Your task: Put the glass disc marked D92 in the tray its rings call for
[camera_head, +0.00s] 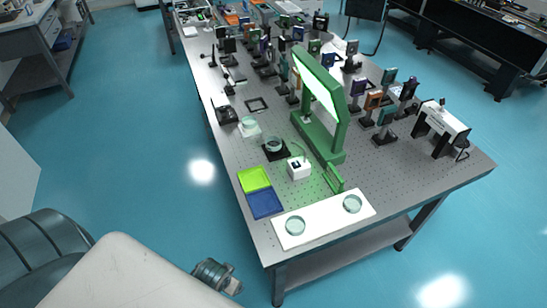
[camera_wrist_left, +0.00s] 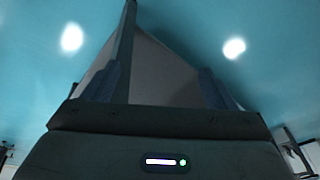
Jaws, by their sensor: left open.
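Two clear glass discs lie on a white mat (camera_head: 322,221) at the table's near end: a left disc (camera_head: 295,226) and a right disc (camera_head: 352,204). Their markings and rings are too small to read, so I cannot tell which is D92. A lime-green tray (camera_head: 254,179) and a blue tray (camera_head: 264,203) sit side by side at the table's left edge; both look empty. My left gripper (camera_wrist_left: 160,88) shows in the left wrist view, its fingers apart with nothing between them, away from the discs. My right gripper is not in view.
A tall green frame with a lit panel (camera_head: 318,85) stands behind the mat. A small white device (camera_head: 299,168) and a black base with a round glass piece (camera_head: 274,145) stand near the trays. Several optic mounts crowd the far table.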

